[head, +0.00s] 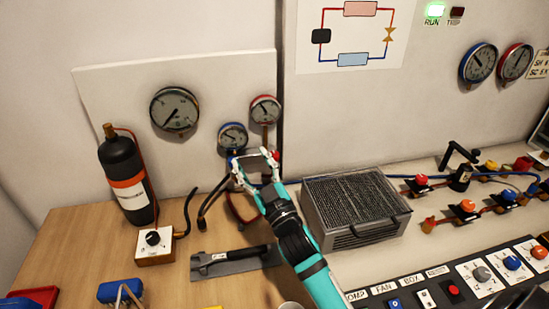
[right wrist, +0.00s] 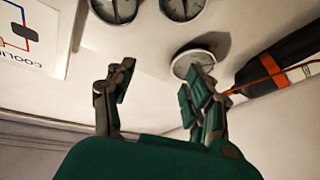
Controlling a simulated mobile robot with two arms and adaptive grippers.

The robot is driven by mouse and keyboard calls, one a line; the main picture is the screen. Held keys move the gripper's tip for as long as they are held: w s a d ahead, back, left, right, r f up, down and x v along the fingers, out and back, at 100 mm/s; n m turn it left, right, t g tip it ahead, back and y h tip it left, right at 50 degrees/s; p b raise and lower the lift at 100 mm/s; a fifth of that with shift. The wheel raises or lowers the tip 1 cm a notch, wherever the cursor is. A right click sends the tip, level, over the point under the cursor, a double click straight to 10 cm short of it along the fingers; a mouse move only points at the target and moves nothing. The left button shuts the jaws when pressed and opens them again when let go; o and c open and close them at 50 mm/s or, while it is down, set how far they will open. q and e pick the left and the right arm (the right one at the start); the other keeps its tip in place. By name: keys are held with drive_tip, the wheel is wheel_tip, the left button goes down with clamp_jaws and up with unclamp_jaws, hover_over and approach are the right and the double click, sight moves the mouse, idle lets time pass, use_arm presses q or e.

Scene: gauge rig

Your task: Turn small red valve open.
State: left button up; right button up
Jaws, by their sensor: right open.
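The small red valve (head: 276,154) shows as a red knob below the small red-rimmed gauge (head: 265,109) in the head view. My right gripper (head: 254,160) is open in front of the gauge pair, with its right finger close beside the red knob. I cannot tell whether they touch. A blue valve (head: 231,161) is partly hidden by the left finger. In the right wrist view the open fingers (right wrist: 158,85) have nothing between them, and the red valve cannot be made out. My left gripper is not in view.
A blue-rimmed gauge (head: 232,136) and a larger gauge (head: 174,110) are on the panel. A black cylinder (head: 124,176) stands left. A grey finned box (head: 354,207) stands close to the right of my right arm. Hoses and a flat tool (head: 232,261) lie left of it.

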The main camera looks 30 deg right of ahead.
sight(275, 158)
drive_tip(key=s+d+f+m+g+h, duration=0.4)
drive_tip(key=s+d+f+m, duration=0.2)
drive_tip(key=d+f+m, duration=0.15)
drive_tip(key=p+x, duration=0.2)
drive_tip(key=x, duration=1.5)
drive_tip(key=shift+f, duration=0.15)
drive_tip(key=shift+c, duration=0.2)
drive_tip(key=c, duration=0.9)
clamp_jaws()
drive_tip(key=shift+p, duration=0.3)
